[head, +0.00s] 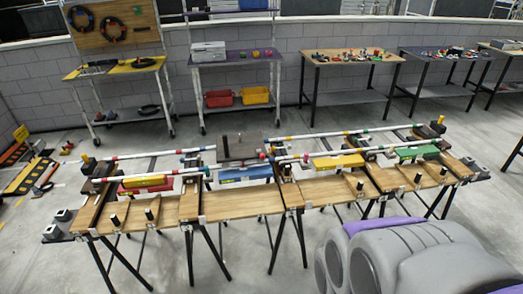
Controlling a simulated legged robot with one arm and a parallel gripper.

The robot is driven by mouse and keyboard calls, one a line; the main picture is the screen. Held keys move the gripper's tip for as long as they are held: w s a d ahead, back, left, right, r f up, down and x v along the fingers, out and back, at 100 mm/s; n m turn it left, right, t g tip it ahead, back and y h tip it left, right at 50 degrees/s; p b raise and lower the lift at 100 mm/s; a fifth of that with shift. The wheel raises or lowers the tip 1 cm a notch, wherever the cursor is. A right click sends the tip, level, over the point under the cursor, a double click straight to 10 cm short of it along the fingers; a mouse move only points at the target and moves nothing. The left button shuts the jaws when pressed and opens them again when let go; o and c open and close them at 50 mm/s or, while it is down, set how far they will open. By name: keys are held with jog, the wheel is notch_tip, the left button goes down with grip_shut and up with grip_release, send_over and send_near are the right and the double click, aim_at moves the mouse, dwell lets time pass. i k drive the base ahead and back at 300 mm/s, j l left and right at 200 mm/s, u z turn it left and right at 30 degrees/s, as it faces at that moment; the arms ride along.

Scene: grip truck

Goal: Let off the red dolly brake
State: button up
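Several small coloured bodies sit in a row along a long wooden bench. The red one (128,190) is at the left, behind the front planks, with a yellow bar across it; I take it to be the red dolly, but cannot be sure. Short black upright posts (149,215) stand on the plank in front of it. I cannot tell which part is its brake, or how the brake is set. My gripper is not in view.
The wooden bench (240,203) stands on thin black legs across the middle. Blue (245,174), yellow (338,161) and green (417,153) bodies share it. Carts and tables line the back wall. Coloured items lie on the left floor (28,176).

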aim_at(263, 156)
jog(key=k+j+z, duration=0.1)
jog(key=j, duration=0.3)
jog(key=j+z, duration=0.15)
jog(key=j, duration=0.25)
jog(key=k+j+z, duration=0.1)
jog(key=j, duration=0.3)
jog(key=k+j+z, duration=0.15)
jog(key=j, duration=0.25)
jog(key=k+j+z, duration=0.1)
jog(key=j, duration=0.25)
jog(key=k+j+z, duration=0.15)
jog(key=j+z, duration=0.15)
jog(key=j, duration=0.3)
jog(key=i+l, duration=0.2)
jog(key=i, duration=0.35)
jog(key=i+l+z, duration=0.1)
jog(key=i, duration=0.45)
jog(key=i+l, duration=0.25)
jog(key=i, duration=0.35)
